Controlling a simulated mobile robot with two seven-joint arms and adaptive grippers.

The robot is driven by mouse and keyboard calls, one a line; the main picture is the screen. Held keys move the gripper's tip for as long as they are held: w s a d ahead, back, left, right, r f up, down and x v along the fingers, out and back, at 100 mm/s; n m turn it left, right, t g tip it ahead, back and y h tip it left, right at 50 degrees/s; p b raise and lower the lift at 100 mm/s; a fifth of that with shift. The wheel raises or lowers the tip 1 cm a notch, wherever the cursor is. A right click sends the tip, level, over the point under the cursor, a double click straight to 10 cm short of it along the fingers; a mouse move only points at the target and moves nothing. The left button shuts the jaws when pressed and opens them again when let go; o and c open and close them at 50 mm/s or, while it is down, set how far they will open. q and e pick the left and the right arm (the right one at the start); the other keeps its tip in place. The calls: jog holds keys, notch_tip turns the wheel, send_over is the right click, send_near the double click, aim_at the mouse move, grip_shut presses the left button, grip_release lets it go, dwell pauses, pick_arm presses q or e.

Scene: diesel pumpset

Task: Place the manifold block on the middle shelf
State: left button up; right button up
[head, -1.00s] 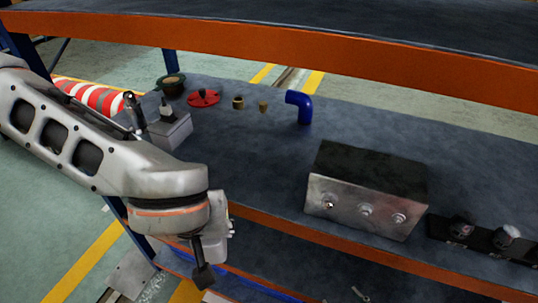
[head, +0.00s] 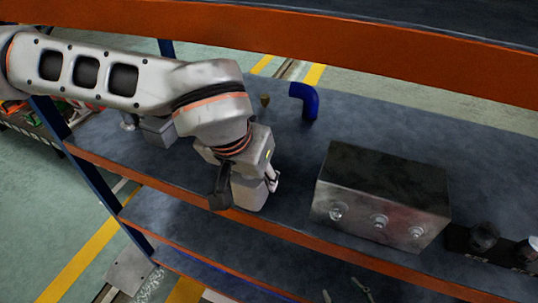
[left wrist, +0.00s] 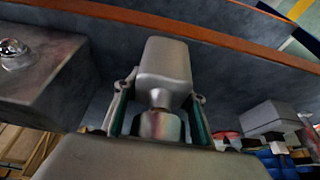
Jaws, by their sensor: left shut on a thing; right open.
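My left gripper (head: 247,183) is shut on a light grey block with a narrow neck, which looks like the manifold block (head: 250,193). In the left wrist view the manifold block (left wrist: 165,62) points away from me, its neck and metal cylinder between the fingers of the left gripper (left wrist: 160,112). In the head view it is over the front edge of the middle shelf (head: 365,120), left of the large metal box. I cannot tell whether it touches the shelf. My right gripper is not in view.
A large metal box (head: 385,195) with three knobs stands right of the gripper. A blue elbow pipe (head: 305,100) and a small brass fitting (head: 265,99) lie behind. Another grey block (head: 158,132) stands left, partly hidden. The upper shelf's orange beam (head: 380,50) crosses above.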

pick_arm(q)
jog(key=w, duration=0.1)
jog(key=w+d, duration=0.1)
jog(key=shift+w, duration=0.3)
pick_arm(e)
jog(key=shift+w+r, duration=0.1)
jog(key=shift+w, duration=0.05)
pick_arm(q)
jog(key=shift+w+d, duration=0.35)
jog(key=shift+w, duration=0.4)
pick_arm(e)
jog(key=shift+w+d+r, duration=0.1)
jog(key=shift+w+d, duration=0.05)
jog(key=shift+w, duration=0.1)
pick_arm(q)
jog(key=w, duration=0.1)
jog(key=w+d, duration=0.1)
jog(key=shift+w, duration=0.3)
jog(key=shift+w+d+f, duration=0.15)
jog(key=shift+f, duration=0.5)
pick_arm(e)
jog(key=shift+s, duration=0.1)
pick_arm(q)
jog(key=shift+f, duration=0.15)
pick_arm(e)
jog(key=shift+s+f, duration=0.25)
